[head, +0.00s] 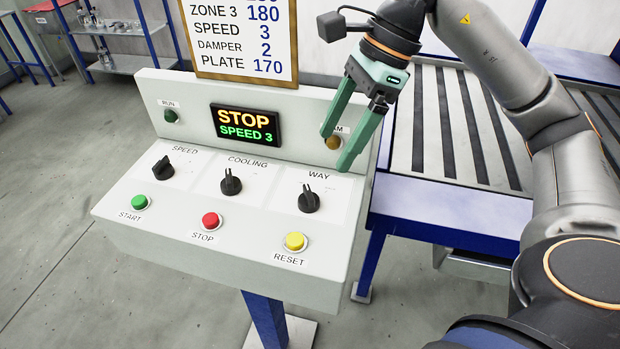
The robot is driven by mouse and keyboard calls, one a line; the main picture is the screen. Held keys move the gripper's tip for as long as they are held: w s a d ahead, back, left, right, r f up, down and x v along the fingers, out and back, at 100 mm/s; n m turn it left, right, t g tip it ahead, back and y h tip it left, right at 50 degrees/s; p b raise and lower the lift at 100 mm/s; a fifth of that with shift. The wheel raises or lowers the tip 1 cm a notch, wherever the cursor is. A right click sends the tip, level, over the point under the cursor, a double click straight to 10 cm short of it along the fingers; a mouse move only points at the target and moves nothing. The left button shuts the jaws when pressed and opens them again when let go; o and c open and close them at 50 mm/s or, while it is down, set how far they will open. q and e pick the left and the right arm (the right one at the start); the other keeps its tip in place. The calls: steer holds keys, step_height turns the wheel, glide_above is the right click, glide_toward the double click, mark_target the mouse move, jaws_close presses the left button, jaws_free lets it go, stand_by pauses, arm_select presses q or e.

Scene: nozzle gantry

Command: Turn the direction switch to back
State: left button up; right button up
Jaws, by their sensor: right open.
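The direction switch is the black knob (309,199) under the label WAY, at the right of the sloping control panel (210,262). Its pointer stands roughly upright; the small position marks around it are too faint to read. My right gripper (334,153) has green fingers, spread apart with nothing between them. It is above and right of the WAY knob, in front of the panel's upright back, and does not appear to touch the knob. It partly covers an amber lamp (333,142) and its label. My left gripper is not in view.
The SPEED knob (162,168) and COOLING knob (231,182) sit left of WAY. Green START (140,202), red STOP (211,220) and yellow RESET (295,241) buttons line the front. The display (245,125) reads STOP, SPEED 3. A slatted conveyor (450,125) stands right.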

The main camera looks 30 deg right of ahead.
mark_target(310, 191)
steer(key=x, duration=0.9)
steer(key=shift+w+a+f, duration=0.1)
steer(key=shift+a+f, duration=0.05)
steer(key=shift+f, duration=0.15)
jaws_close()
